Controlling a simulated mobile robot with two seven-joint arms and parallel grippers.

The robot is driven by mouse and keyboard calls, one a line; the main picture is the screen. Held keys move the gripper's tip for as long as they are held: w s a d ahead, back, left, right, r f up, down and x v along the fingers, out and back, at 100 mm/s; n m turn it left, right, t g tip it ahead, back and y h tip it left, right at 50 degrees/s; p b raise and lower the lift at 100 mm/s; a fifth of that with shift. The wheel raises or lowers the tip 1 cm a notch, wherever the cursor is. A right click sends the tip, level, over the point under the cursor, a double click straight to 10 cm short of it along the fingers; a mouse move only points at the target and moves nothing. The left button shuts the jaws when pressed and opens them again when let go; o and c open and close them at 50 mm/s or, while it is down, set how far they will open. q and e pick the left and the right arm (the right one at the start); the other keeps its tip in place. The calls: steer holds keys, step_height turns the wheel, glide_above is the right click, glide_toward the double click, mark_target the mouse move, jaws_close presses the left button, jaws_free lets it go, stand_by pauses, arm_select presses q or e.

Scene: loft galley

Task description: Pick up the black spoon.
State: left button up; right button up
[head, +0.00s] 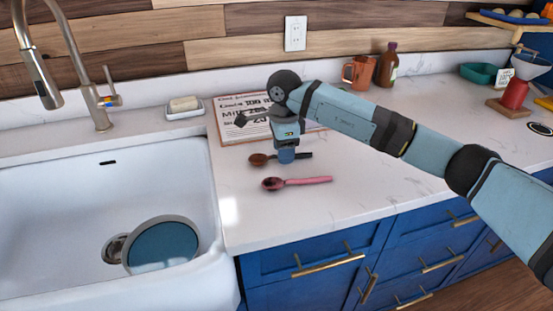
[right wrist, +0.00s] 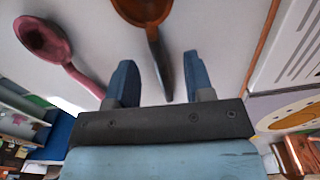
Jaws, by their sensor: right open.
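A spoon with a brown bowl and a black handle (head: 258,159) lies on the white counter, right of the sink. No wholly black spoon shows; this is the only one with black on it. My right gripper (head: 287,155) points down over its handle and hides the middle of it. In the right wrist view, the black handle (right wrist: 163,72) runs between the two blue fingers of the open right gripper (right wrist: 160,74), apart from both. The brown bowl lies beyond the fingertips, cut by the top edge. My left gripper is not in view.
A pink spoon (head: 297,182) lies nearer the counter's front edge; it also shows in the right wrist view (right wrist: 58,52). A lettered board (head: 229,128) lies behind the gripper. The sink (head: 50,190) is at left. Orange mug (head: 359,72) and brown bottle (head: 387,66) stand behind.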

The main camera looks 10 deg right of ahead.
steer(key=shift+f, duration=0.55)
jaws_close()
steer(key=shift+r, duration=0.1)
